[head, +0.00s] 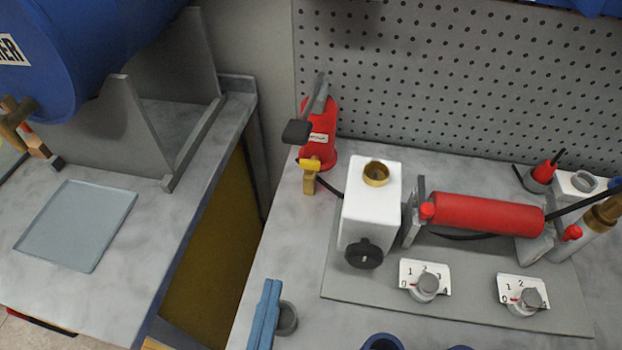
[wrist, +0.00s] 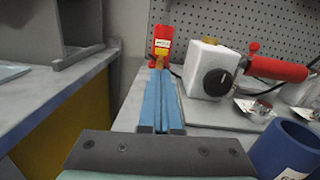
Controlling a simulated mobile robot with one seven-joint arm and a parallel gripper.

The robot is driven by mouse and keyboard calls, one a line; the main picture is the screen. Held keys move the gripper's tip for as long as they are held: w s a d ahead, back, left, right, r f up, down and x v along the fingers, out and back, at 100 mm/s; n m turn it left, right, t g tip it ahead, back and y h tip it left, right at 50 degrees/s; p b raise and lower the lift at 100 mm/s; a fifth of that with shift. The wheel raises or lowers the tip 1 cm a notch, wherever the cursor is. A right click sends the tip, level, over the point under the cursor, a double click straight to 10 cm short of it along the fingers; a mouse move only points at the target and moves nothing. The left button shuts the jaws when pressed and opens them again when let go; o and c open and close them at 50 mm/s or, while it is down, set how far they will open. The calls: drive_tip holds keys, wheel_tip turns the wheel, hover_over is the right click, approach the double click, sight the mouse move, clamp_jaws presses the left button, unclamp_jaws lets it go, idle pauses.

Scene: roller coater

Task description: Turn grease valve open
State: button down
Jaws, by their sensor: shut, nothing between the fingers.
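A red dispenser (head: 319,135) stands on the right bench by the pegboard, with a grey lever on top and a small unreadable label. A small yellow valve handle (head: 310,164) and brass outlet are on its lower front. In the wrist view the red dispenser (wrist: 162,42) is straight ahead, and its lower front is partly hidden by my fingers. My gripper (head: 272,284) has blue fingers pressed together with nothing between them. It is in front of the dispenser, apart from the valve in the head view. The fingers also show in the wrist view (wrist: 158,76).
A white box (head: 370,205) with a black knob (head: 363,253) stands right of the dispenser. Beside it are a red roller (head: 487,213) and numbered dials. A blue cup (wrist: 285,150) is close on my right. A blue drum (head: 85,45) and tray (head: 77,225) are left, beyond a gap.

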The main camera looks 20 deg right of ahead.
sight(314, 167)
drive_tip(key=shift+s+d+f+m+g, duration=0.2)
drive_tip(key=shift+s+f+m+g, duration=0.3)
drive_tip(key=shift+f, duration=0.4)
drive_tip(key=shift+d+f, duration=0.2)
drive_tip(key=p+x, duration=0.1)
drive_tip(key=x, duration=0.6)
drive_tip(key=p+x, duration=0.2)
drive_tip(key=x, duration=0.6)
drive_tip(key=p+x, duration=0.1)
drive_tip(key=x, duration=0.7)
drive_tip(key=shift+w+d+r, duration=0.15)
drive_tip(key=shift+w+r, duration=0.05)
drive_tip(key=shift+r, duration=0.1)
drive_tip(key=shift+s+d+b, duration=0.15)
drive_tip(key=shift+d+b, duration=0.15)
drive_tip(key=shift+d, duration=0.7)
